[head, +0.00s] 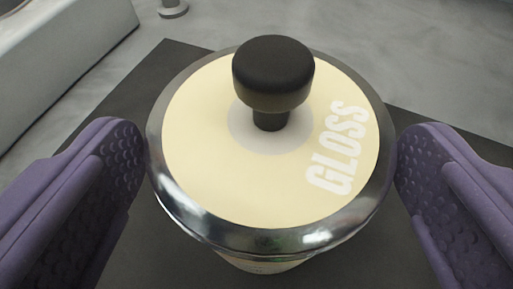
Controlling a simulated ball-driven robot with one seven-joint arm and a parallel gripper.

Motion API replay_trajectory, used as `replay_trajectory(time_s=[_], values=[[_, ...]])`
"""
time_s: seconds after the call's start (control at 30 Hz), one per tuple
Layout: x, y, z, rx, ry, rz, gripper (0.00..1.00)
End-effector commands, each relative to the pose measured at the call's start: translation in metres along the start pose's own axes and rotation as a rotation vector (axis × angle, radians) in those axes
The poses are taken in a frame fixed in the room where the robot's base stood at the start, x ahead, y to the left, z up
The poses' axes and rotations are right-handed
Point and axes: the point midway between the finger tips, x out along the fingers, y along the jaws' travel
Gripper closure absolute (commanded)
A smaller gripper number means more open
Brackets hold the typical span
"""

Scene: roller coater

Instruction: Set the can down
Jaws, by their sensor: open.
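The can (205,130) stands upright in the middle of the head view, with a cream lid marked GLOSS, a shiny metal rim and a black knob (273,75) on top. My gripper (268,165) is open, with one purple, dimpled finger on each side of the can. The left finger is very near the rim or touching it, and so is the right finger; I cannot tell which. The can's lower body is mostly hidden under its rim. It appears to stand on a dark flat surface (172,62).
A light grey raised block or machine edge (60,60) runs along the upper left. A small metal foot or post (173,9) stands at the top. Grey floor (410,50) lies clear behind and to the right of the dark surface.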

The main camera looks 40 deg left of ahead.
Motion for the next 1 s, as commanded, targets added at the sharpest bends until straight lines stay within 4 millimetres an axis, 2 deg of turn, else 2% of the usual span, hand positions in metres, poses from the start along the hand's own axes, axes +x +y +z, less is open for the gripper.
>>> replay_trajectory(time_s=[0.1, 0.2, 0.43, 0.47, 0.87, 1.0], values=[[0.021, -0.001, 0.001, -0.001, 0.001, -0.001, 0.0], [0.031, -0.001, 0.0, -0.001, 0.0, 0.0, 0.0], [0.033, 0.0, -0.001, 0.0, 0.0, 0.001, 0.0], [0.033, 0.0, -0.001, 0.0, 0.0, 0.001, 0.02], [0.033, 0.0, -0.001, 0.0, 0.0, 0.001, 0.94], [0.033, 0.0, -0.002, -0.001, 0.002, 0.001, 0.96]])
